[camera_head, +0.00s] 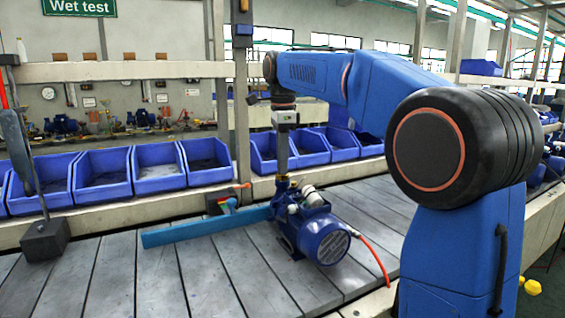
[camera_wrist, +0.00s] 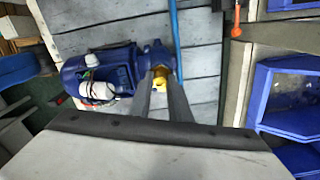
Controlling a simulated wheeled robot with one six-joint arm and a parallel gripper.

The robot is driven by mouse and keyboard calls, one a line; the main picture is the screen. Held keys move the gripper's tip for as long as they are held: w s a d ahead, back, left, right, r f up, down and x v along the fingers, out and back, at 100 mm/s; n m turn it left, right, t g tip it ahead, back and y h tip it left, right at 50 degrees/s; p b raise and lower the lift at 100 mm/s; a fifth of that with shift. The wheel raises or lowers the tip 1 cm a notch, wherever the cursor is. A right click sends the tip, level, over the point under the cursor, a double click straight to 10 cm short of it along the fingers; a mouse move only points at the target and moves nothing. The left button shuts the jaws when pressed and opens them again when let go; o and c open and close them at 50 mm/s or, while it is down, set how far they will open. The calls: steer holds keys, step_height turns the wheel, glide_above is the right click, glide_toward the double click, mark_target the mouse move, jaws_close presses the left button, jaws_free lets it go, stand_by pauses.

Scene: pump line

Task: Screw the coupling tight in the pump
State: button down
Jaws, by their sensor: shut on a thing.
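The blue pump (camera_head: 318,232) stands on the slatted bench, and it also shows in the wrist view (camera_wrist: 88,66). The brass-yellow coupling (camera_wrist: 161,74) is at the pump's port end, and in the head view it is a small brass spot (camera_head: 282,186) on top of the pump. My gripper (camera_head: 282,174) points straight down from above onto the coupling. In the wrist view my gripper's two fingers (camera_wrist: 161,88) are shut on the coupling, one on each side. The coupling's lower part and thread are hidden, so its seating cannot be told.
A long blue bar (camera_head: 200,227) lies on the bench left of the pump. A red hose (camera_head: 376,256) runs from the pump's right. Blue bins (camera_head: 103,177) line the back ledge. A dark block with a post (camera_head: 45,240) stands at left. The front-left slats are clear.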

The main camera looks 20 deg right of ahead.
steer(key=shift+m, duration=1.7)
steer(key=c, duration=1.7)
jaws_free()
steer(key=shift+n, duration=1.7)
steer(key=shift+n, duration=1.7)
